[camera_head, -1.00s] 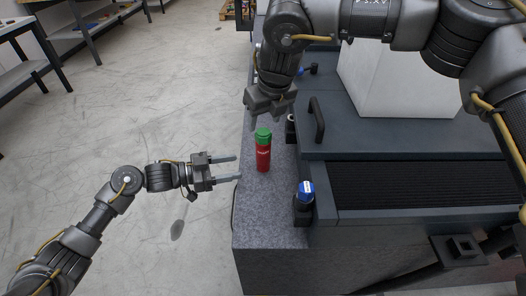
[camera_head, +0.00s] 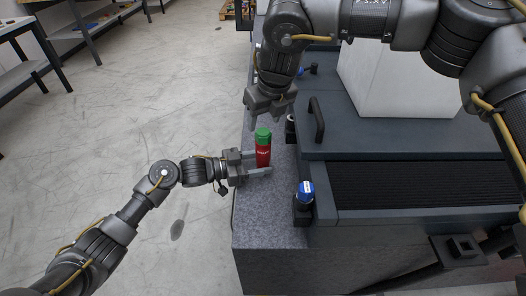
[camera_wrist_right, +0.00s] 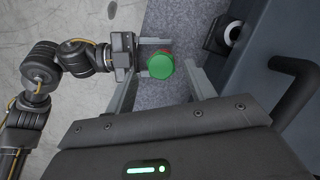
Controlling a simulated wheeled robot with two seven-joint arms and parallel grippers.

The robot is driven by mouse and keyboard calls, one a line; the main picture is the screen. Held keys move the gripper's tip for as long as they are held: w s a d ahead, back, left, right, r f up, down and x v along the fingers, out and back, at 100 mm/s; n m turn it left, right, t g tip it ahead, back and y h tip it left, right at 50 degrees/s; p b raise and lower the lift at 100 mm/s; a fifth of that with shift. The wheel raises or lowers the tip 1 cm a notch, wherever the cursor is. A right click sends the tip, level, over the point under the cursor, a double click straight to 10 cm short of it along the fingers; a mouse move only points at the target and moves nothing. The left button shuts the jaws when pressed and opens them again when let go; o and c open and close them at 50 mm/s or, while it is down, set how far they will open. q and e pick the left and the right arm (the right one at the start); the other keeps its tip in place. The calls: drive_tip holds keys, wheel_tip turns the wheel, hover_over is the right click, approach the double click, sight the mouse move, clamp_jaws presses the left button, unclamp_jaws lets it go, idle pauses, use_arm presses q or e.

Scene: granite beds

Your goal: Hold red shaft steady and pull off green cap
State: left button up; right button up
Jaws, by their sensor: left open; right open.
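The red shaft (camera_head: 263,156) stands upright on the granite bed (camera_head: 270,215), with the green cap (camera_head: 263,135) on its top. My left gripper (camera_head: 257,163) is open, low down, with one finger on either side of the red shaft. My right gripper (camera_head: 268,122) is open and points down above the cap. In the right wrist view the green cap (camera_wrist_right: 160,66) lies between the right fingers and hides most of the shaft. Whether the left fingers touch the shaft I cannot tell.
A dark machine with a handle (camera_head: 317,120) and a white block (camera_head: 385,80) stands to the right. A blue-topped knob (camera_head: 305,190) sits on the bed to the right of the shaft. The bed's left edge is close to the shaft.

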use_arm(q)
drive_tip(key=c, duration=1)
drive_tip(key=shift+o, duration=0.2)
drive_tip(key=shift+s+f, duration=0.1)
drive_tip(key=shift+f, duration=0.15)
drive_tip(key=o, duration=0.5)
drive_tip(key=c, duration=0.6)
use_arm(e)
drive_tip(key=shift+f, duration=0.1)
use_arm(q)
drive_tip(key=shift+o, duration=0.2)
drive_tip(key=shift+r, duration=0.15)
use_arm(e)
drive_tip(key=shift+o, duration=0.4)
drive_tip(key=shift+w+a, duration=0.15)
drive_tip(key=shift+f, duration=0.1)
